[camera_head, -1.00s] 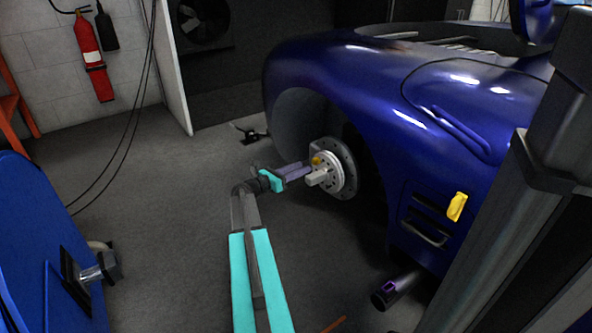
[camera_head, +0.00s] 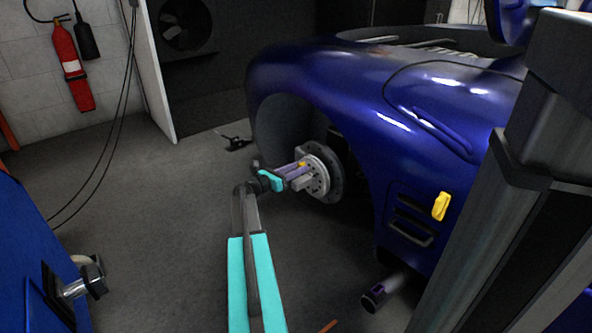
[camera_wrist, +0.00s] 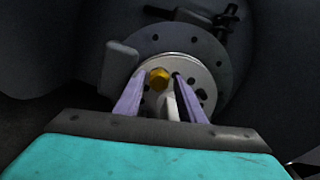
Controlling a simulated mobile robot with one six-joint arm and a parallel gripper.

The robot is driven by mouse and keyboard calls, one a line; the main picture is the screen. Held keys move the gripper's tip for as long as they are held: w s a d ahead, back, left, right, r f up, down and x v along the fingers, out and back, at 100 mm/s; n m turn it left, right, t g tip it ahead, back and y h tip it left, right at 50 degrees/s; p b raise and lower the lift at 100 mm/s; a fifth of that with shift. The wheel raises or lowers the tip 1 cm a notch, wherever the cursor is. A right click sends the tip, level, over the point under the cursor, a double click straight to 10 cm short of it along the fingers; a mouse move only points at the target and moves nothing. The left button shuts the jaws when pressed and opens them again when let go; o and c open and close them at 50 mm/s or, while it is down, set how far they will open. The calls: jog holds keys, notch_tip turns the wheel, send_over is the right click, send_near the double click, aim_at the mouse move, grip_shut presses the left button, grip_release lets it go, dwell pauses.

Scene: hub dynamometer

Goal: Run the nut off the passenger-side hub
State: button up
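The passenger-side hub (camera_head: 320,171) is a pale round plate with several holes on a dark brake disc (camera_head: 337,182), inside the blue car's wheel arch. A gold nut (camera_head: 302,164) sits on its face; in the wrist view the nut (camera_wrist: 158,78) shows ahead, between my fingertips. My gripper (camera_wrist: 162,84) has two purple fingers, spread to either side of the nut with a visible gap on the right; contact on the left cannot be told. In the head view my gripper (camera_head: 295,170) reaches the hub from the left. A grey block (camera_wrist: 169,104) shows below the nut between the fingers.
The blue car body (camera_head: 330,85) overhangs the hub. A grey caliper-like block (camera_wrist: 120,65) sits at the disc's upper left. A blue cabinet (camera_head: 35,270) stands at left, a dark post (camera_head: 480,210) at right. Open floor (camera_head: 150,220) lies left of the arm.

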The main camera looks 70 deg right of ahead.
grip_shut()
jog(key=shift+r+p, duration=0.1)
jog(key=shift+p, duration=0.25)
jog(key=n+p, duration=0.9)
jog(key=p, duration=0.2)
jog(key=n+p, duration=0.9)
jog(key=p, duration=0.2)
jog(key=shift+w+a, duration=0.2)
dwell(0.3)
